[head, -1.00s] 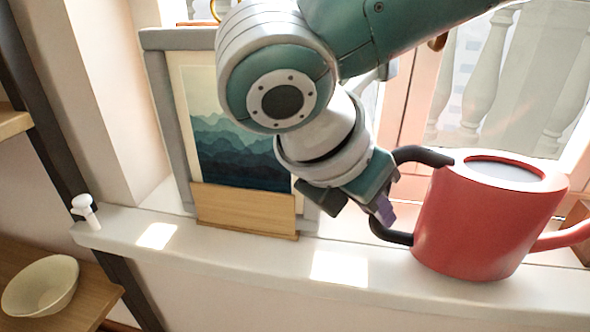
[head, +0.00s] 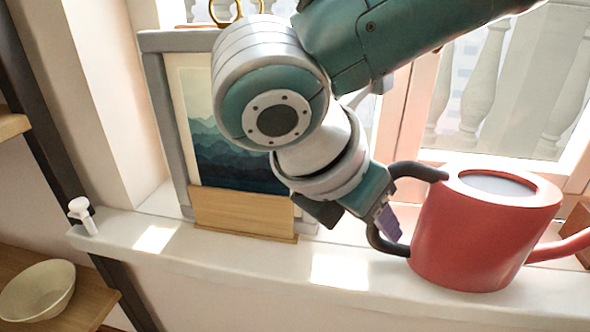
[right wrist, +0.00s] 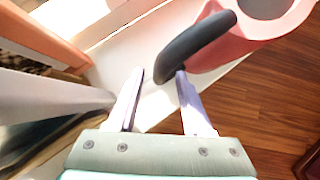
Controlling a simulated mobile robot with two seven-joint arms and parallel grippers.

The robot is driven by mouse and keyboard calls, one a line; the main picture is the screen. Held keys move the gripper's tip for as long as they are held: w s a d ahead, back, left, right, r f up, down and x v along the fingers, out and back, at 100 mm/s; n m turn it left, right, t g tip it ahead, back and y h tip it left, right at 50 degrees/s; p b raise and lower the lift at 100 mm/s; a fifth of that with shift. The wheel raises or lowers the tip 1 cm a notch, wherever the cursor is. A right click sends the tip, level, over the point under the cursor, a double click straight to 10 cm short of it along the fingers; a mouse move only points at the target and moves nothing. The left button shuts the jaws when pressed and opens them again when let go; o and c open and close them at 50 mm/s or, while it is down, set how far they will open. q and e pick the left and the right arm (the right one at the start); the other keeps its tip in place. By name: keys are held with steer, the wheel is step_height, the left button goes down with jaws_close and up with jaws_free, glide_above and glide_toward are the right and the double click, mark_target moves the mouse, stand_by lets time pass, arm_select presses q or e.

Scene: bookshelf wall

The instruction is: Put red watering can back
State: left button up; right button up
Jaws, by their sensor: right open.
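The red watering can (head: 470,235) stands on the window sill (head: 250,262) at the right of the head view, with its spout pointing right. Its black handle (head: 372,238) is on its left side. In the right wrist view the handle (right wrist: 205,38) curves down from the red can (right wrist: 235,42), and its end is at the fingertips. My right gripper (right wrist: 161,78) is open, its two pale fingers apart, with the handle end between or just beyond the tips. In the head view a purple finger shows beside the handle; the other finger is hidden. My left gripper is not in view.
A grey-framed mountain picture (head: 225,150) with a wooden block (head: 243,212) stands on the sill behind my right arm. A white knob-like item (head: 82,214) is at the sill's left end. A pale bowl (head: 37,290) sits on a wooden shelf lower left. The sill's middle front is clear.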

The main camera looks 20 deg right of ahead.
steer(key=p+v, duration=0.3)
steer(key=v, duration=0.8)
steer(key=shift+s+a+r+p, duration=0.15)
steer(key=shift+a+r+p, duration=0.1)
steer(key=shift+p, duration=0.15)
